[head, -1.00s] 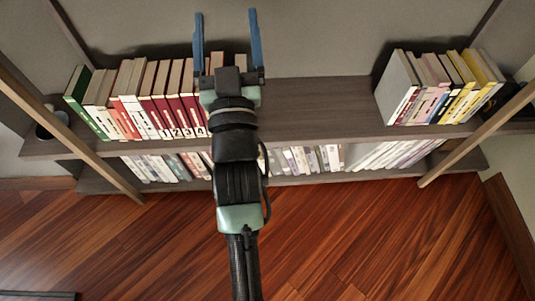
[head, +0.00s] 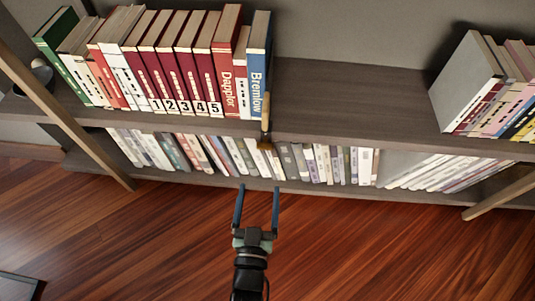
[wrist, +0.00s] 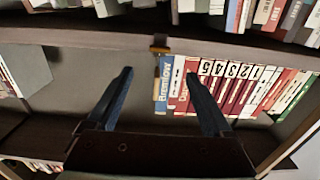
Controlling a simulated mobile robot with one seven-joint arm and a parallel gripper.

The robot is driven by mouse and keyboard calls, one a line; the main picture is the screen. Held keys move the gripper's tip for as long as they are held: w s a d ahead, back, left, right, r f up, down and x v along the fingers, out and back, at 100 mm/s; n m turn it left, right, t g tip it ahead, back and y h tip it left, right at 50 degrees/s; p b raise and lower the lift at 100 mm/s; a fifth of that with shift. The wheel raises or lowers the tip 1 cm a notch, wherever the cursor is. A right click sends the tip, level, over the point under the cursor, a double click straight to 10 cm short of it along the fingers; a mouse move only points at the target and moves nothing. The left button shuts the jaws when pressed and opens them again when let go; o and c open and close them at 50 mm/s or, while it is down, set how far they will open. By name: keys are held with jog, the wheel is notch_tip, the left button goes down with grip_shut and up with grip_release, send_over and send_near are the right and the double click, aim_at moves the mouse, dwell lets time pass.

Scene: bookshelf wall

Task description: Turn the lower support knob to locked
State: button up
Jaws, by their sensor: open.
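A small brass fitting (head: 265,143) sits at the front edge of the upper shelf board, with a thin upright bar (head: 265,112) rising from it beside the blue Bremlow book. It also shows in the wrist view (wrist: 160,47), near the middle. It may be the support knob; I cannot tell its locked or unlocked position. My gripper (head: 258,188) is open and empty, in front of the shelves and below the fitting in the head view. In the wrist view, the fitting lies between and beyond the spread fingers (wrist: 158,73), apart from them.
The blue Bremlow book (head: 257,68) ends the upper row, close to the fitting. The upper board (head: 340,100) is bare to its right, up to a leaning grey book (head: 467,80). Books fill the lower shelf. Slanted wooden posts (head: 75,100) stand at both sides.

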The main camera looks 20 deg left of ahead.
aim_at(264, 149)
jog(key=b+x, duration=0.4)
jog(key=x, duration=0.7)
jog(key=shift+w+a, duration=0.1)
jog(key=shift+w, duration=0.15)
grip_shut()
